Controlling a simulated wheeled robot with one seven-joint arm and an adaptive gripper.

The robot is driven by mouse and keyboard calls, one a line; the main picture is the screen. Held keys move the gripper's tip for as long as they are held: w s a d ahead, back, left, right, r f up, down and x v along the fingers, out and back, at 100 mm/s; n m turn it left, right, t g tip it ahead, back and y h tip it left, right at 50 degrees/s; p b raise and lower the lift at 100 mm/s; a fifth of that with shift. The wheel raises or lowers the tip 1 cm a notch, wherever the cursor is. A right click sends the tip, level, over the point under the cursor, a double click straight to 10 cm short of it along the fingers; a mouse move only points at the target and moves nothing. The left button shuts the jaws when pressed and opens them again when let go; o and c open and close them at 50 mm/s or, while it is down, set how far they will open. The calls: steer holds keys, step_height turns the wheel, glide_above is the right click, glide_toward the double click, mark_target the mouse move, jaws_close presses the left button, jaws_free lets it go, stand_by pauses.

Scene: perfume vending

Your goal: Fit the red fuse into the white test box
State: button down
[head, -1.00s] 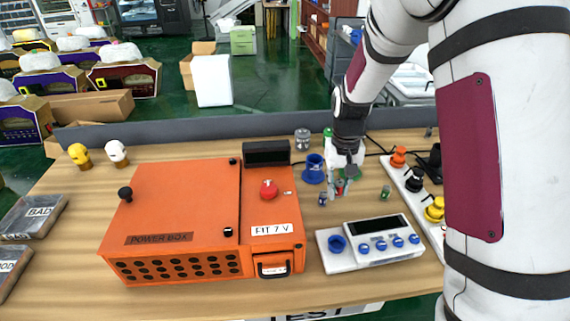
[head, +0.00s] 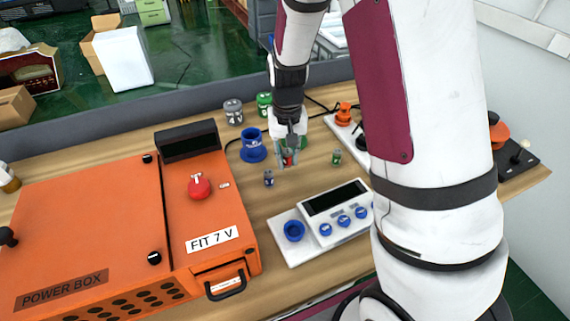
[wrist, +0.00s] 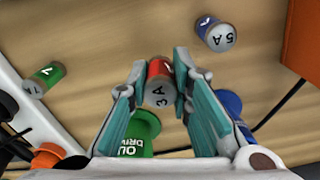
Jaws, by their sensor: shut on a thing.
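The red fuse (wrist: 159,72), marked "3 A", sits between the fingers of my gripper (wrist: 160,66) in the wrist view. In the head view my gripper (head: 288,160) is shut on the red fuse (head: 289,159), low over the wooden table; whether the fuse touches the table I cannot tell. The white test box (head: 278,250) lies nearer, to the lower right of my gripper. It has a round blue socket (head: 294,231) at its left, a dark display and several blue knobs.
A blue fuse (head: 268,178) stands left of my gripper and a green fuse (head: 336,157) right of it. A blue flanged holder (head: 253,151) is close behind left. The orange power box (head: 100,225) fills the left. A white strip (head: 345,123) lies behind right.

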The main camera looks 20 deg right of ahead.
mark_target(287, 165)
steer(key=shift+f, duration=1.6)
steer(key=shift+f, duration=0.15)
steer(key=c, duration=1.4)
jaws_free()
steer(key=shift+c, duration=0.2)
